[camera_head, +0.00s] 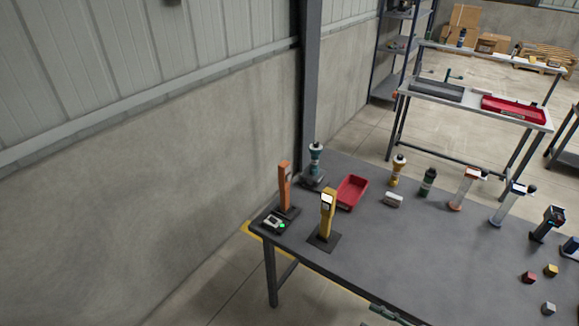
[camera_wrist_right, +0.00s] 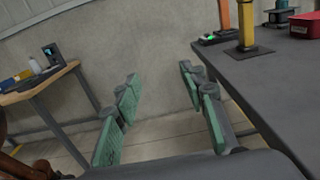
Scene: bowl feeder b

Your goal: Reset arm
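My right gripper (camera_wrist_right: 158,90) is open and empty in the right wrist view. Its two green fingers stand wide apart beside the front edge of the dark table (camera_wrist_right: 262,82). A small green piece at the bottom of the head view, at the table's front edge, looks like part of a gripper; most of it is cut off. My left gripper is not clearly in view. A yellow post device (camera_head: 327,215) and an orange post device (camera_head: 285,187) stand upright at the table's left end; the right wrist view also shows them.
A small box with a green light (camera_head: 274,222) lies by the posts. A red bin (camera_head: 352,191), several bottle-like tools and small cubes (camera_head: 529,277) stand on the table. A wall and pillar (camera_head: 311,80) rise behind. Another wooden table (camera_wrist_right: 35,85) is left in the wrist view.

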